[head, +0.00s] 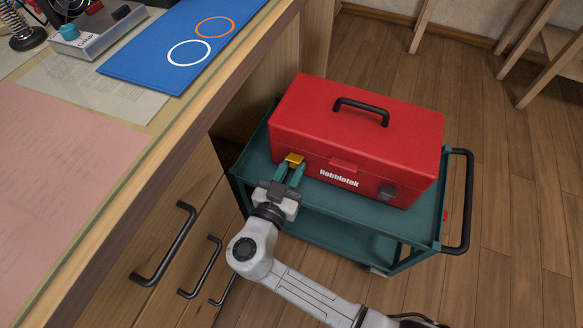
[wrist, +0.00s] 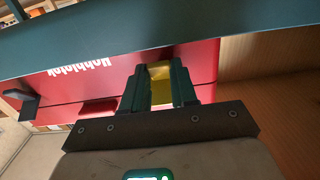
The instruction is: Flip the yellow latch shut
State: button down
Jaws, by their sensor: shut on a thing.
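The yellow latch (head: 294,160) is on the front of the red toolbox (head: 300,112), near its left end. My gripper (head: 289,172) is at the latch, with its green fingers on either side of it and shut on it. In the wrist view, the yellow latch (wrist: 160,86) shows between the two fingers of my gripper (wrist: 159,84), against the red toolbox front (wrist: 100,82). The toolbox lid looks down. The fingers hide part of the latch, so I cannot tell whether it is fastened.
The toolbox stands on a teal cart (head: 357,204) with a black handle (head: 459,200). A dark second latch (head: 387,193) is at the right of the toolbox front. A wooden desk with drawer handles (head: 165,243) stands close on the left.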

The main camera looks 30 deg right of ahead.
aim_at(292, 161)
jog(key=r+g+y+p, duration=0.1)
jog(key=p, duration=0.1)
jog(key=g+y+p, duration=0.1)
jog(key=p, duration=0.1)
jog(key=shift+s+a+r+y, duration=0.1)
jog(key=shift+a+r+y, duration=0.05)
jog(key=shift+r+y, duration=0.2)
jog(key=g+y+p, duration=0.1)
jog(key=p, duration=0.2)
jog(key=r+g+y+p, duration=0.1)
jog(key=p, duration=0.2)
jog(key=shift+r+y, duration=0.3)
jog(key=shift+y, duration=0.05)
jog(key=g+y+p, duration=0.1)
jog(key=p, duration=0.1)
jog(key=y+p, duration=0.1)
jog(key=p, duration=0.2)
jog(key=shift+r+g, duration=0.3)
jog(key=shift+g, duration=0.1)
jog(key=shift+w+d+g+y+p, duration=0.25)
jog(key=shift+g+y+p, duration=0.25)
jog(key=shift+y+p, duration=0.55)
jog(key=shift+f+p, duration=0.1)
jog(key=shift+p, duration=0.2)
jog(key=c, duration=0.9)
grip_release()
